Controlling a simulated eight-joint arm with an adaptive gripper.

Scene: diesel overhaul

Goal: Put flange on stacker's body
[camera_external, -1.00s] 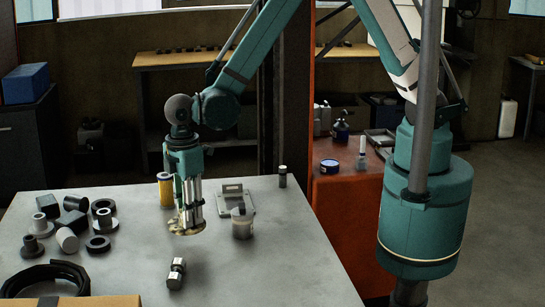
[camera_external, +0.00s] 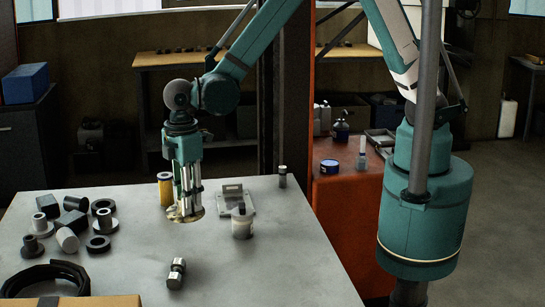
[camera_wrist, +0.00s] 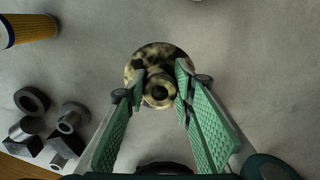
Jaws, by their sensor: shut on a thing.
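The flange (camera_wrist: 155,58) is a round mottled black-and-cream disc with a short hollow neck. My gripper (camera_wrist: 160,88) is shut on the neck, with a green finger on each side. In the external view my gripper (camera_external: 187,207) points straight down with the flange (camera_external: 185,216) at its tips. The flange hangs low near the table, and I cannot tell whether it touches. No part is clearly identifiable as the stacker's body. A group of grey and black blocks, rings and flanged parts (camera_external: 67,240) lies to the left.
A yellow filter (camera_external: 165,190) stands behind my gripper. A flat metal bracket (camera_external: 236,194) and a whitish jar (camera_external: 242,226) stand to the right. A small metal part (camera_external: 176,272) lies in front. A black coil (camera_external: 45,272) lies front left. The table's right front (camera_external: 285,270) is clear.

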